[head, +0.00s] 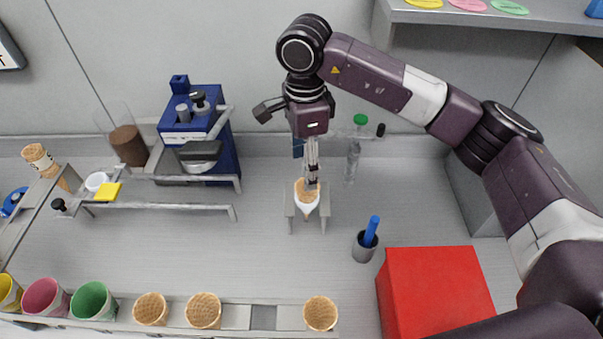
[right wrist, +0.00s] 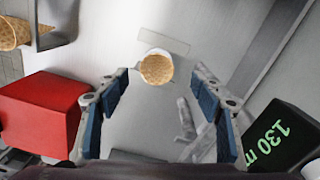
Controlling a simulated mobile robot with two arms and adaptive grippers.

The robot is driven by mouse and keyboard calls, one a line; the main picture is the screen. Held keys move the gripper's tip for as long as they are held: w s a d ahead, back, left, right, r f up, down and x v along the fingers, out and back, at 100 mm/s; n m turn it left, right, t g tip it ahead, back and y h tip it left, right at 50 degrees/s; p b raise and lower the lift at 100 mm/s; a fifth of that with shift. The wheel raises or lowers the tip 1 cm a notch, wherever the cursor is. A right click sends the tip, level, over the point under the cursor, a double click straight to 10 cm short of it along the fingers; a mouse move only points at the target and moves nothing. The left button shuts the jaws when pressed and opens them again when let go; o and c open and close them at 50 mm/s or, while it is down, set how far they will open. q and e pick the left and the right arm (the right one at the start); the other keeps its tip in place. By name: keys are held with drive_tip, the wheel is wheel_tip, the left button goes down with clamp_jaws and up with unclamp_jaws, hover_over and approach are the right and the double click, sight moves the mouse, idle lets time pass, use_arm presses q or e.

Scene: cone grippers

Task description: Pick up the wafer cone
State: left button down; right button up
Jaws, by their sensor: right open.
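A wafer cone (head: 307,190) with a white lower part sits upright in a small stand (head: 289,212) at the middle of the counter. The right wrist view shows its round waffle top (right wrist: 156,69) from above, beyond and between my fingers. My right gripper (head: 312,178) is open and points down just above this cone, partly covering it in the head view. In its wrist view the blue-padded fingers (right wrist: 161,82) are spread wide with nothing between the pads. Whether a finger touches the cone I cannot tell. My left gripper is not in view.
More wafer cones (head: 203,310) and coloured cups (head: 92,301) stand in the front rack. A red box (head: 433,290) and a grey cup with a blue item (head: 366,243) are right of the stand. A green-capped bottle (head: 355,150) stands behind; a blue machine (head: 205,125) is left.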

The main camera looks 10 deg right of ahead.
sight(307, 203)
drive_tip(key=shift+s+f, duration=0.1)
drive_tip(key=shift+f, duration=0.2)
drive_tip(key=shift+s+d+f+p, duration=0.1)
drive_tip(key=shift+s+f+p, duration=0.2)
drive_tip(key=shift+f+p, duration=0.35)
drive_tip(key=shift+d+f, duration=0.1)
drive_tip(key=shift+f, duration=0.3)
drive_tip(key=f+p, duration=0.2)
drive_tip(key=f, duration=0.1)
drive_tip(key=shift+w+d+f, duration=0.15)
drive_tip(key=shift+d+f, duration=0.05)
drive_tip(key=shift+f, duration=0.05)
drive_tip(key=shift+f+p, duration=0.3)
drive_tip(key=shift+f, duration=0.3)
drive_tip(key=c, duration=0.7)
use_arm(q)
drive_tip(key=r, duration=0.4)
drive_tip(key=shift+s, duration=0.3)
use_arm(e)
drive_tip(key=shift+c, duration=0.7)
